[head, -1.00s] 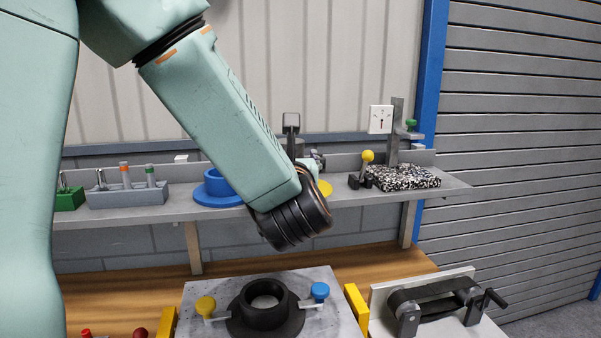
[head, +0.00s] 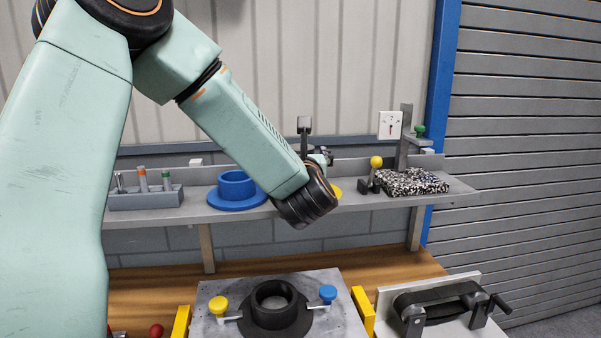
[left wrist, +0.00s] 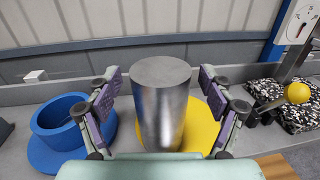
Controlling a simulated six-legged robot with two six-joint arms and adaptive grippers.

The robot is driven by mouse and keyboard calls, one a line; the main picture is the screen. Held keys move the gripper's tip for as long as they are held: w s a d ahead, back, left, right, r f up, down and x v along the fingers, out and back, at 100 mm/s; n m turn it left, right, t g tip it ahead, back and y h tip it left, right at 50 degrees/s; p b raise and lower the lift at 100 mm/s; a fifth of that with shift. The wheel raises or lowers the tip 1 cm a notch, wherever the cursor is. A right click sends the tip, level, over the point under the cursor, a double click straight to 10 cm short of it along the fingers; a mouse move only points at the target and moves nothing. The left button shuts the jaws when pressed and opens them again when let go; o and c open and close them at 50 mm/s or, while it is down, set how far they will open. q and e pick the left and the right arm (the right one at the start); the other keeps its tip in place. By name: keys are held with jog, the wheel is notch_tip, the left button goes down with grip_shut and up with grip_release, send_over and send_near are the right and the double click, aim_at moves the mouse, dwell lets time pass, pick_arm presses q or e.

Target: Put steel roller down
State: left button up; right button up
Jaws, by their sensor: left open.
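The steel roller (left wrist: 162,105) is a plain grey metal cylinder standing upright in the left wrist view. A round yellow piece (left wrist: 203,122) shows beside and behind its lower part; whether the roller rests on it is hard to tell. My left gripper (left wrist: 163,103) is open, one finger on each side of the roller, with visible gaps to both. In the head view my left gripper (head: 315,143) is over the shelf, partly hidden by its own wrist, and the roller cannot be made out there. My right gripper is not in view.
On the grey shelf (head: 460,195) a blue flanged cup (head: 237,188) stands left of the gripper. A yellow-knobbed lever (head: 376,163) and a speckled block (head: 412,182) stand to the right. Below, a fixture with a black ring (head: 272,310) sits on the wooden bench.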

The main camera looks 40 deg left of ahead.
pick_arm(q)
jog(key=shift+a+f, duration=0.15)
jog(key=shift+a, duration=0.2)
jog(key=shift+c, duration=1.4)
jog(key=shift+w+d, duration=0.15)
jog(key=shift+d, duration=0.35)
jog(key=c, duration=0.4)
jog(key=shift+c, duration=1)
jog(key=shift+a, duration=0.35)
jog(key=c, duration=0.5)
jog(key=shift+d, duration=0.2)
grip_shut()
jog(key=shift+r, duration=0.55)
notch_tip(320, 180, up, 8)
jog(key=shift+r, duration=0.6)
jog(key=shift+a, duration=0.15)
